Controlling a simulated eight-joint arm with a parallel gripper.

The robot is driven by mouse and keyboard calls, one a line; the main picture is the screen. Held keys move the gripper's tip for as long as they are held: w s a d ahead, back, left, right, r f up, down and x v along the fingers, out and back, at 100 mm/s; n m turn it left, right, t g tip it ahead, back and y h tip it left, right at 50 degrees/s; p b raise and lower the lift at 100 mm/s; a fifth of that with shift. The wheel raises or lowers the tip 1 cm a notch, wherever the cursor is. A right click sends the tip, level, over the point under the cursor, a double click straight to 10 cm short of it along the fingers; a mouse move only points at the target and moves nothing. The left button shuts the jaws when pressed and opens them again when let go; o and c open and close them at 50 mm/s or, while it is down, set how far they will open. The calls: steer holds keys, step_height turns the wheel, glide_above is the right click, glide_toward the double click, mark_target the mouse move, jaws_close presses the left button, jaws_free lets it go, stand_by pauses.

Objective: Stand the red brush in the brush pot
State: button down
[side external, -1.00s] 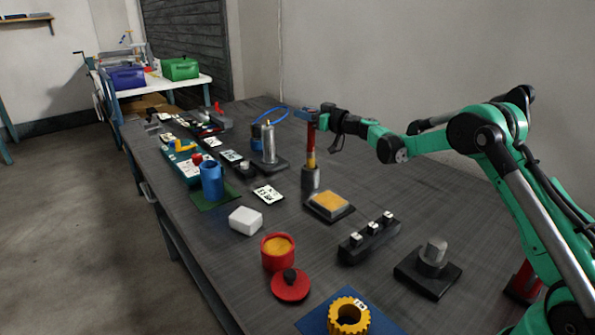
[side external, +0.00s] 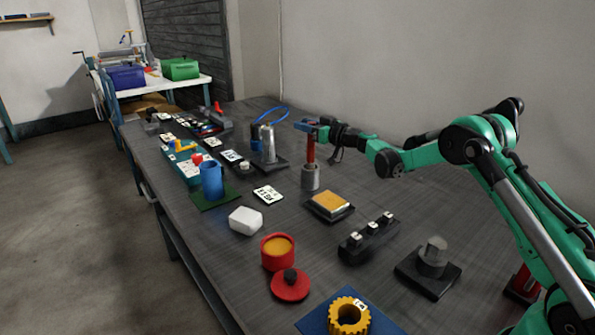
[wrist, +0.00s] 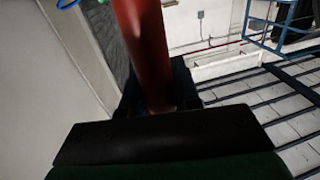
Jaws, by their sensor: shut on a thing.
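The red brush (side external: 310,150) is upright in the side external view. My gripper (side external: 313,125) is shut on the upper part of the brush, above the pot's rim. In the wrist view the red handle (wrist: 143,45) fills the top middle, between the dark fingers.
An orange-topped pad (side external: 330,204) lies in front of the pot. A silver cylinder on a dark base (side external: 268,147) stands to its left.

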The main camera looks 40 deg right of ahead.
steer(key=shift+f, duration=1.1)
steer(key=c, duration=0.6)
jaws_free()
steer(key=shift+o, duration=0.2)
steer(key=shift+s+d, duration=0.2)
steer(key=shift+s, duration=0.75)
steer(key=shift+s+d, duration=0.15)
steer(key=shift+s, duration=0.75)
steer(key=shift+s+d, duration=0.2)
steer(key=shift+s, duration=0.75)
